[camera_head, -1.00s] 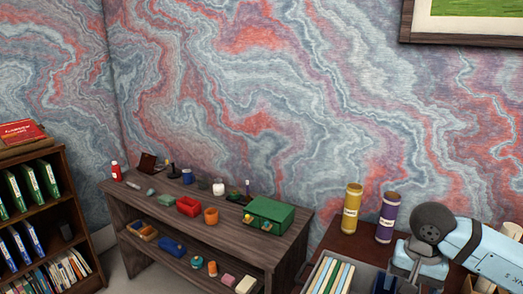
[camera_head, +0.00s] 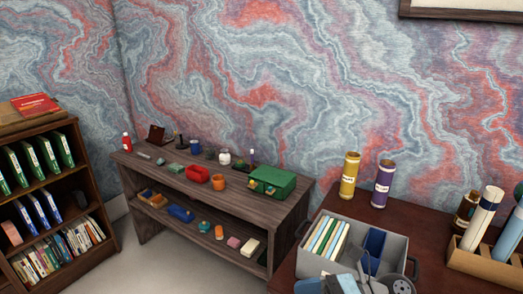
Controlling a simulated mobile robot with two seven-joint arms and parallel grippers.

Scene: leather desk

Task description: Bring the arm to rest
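Part of my arm, in light blue and grey with a dark round joint (camera_head: 400,286), shows at the bottom edge, in front of the grey box (camera_head: 398,248) on the dark red-brown desk (camera_head: 428,240). My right gripper (camera_head: 368,280) appears to be among these parts, cut off by the frame, and its fingers cannot be made out clearly. I see nothing held in it. My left gripper is not identifiable in view.
The grey box holds upright files (camera_head: 326,238) and a dark blue item (camera_head: 374,243). Yellow (camera_head: 349,176) and purple (camera_head: 383,184) cylinders stand behind it. A wooden holder (camera_head: 480,262) with rolls is at right. A wooden shelf table (camera_head: 225,198) and bookcase (camera_head: 75,185) stand left.

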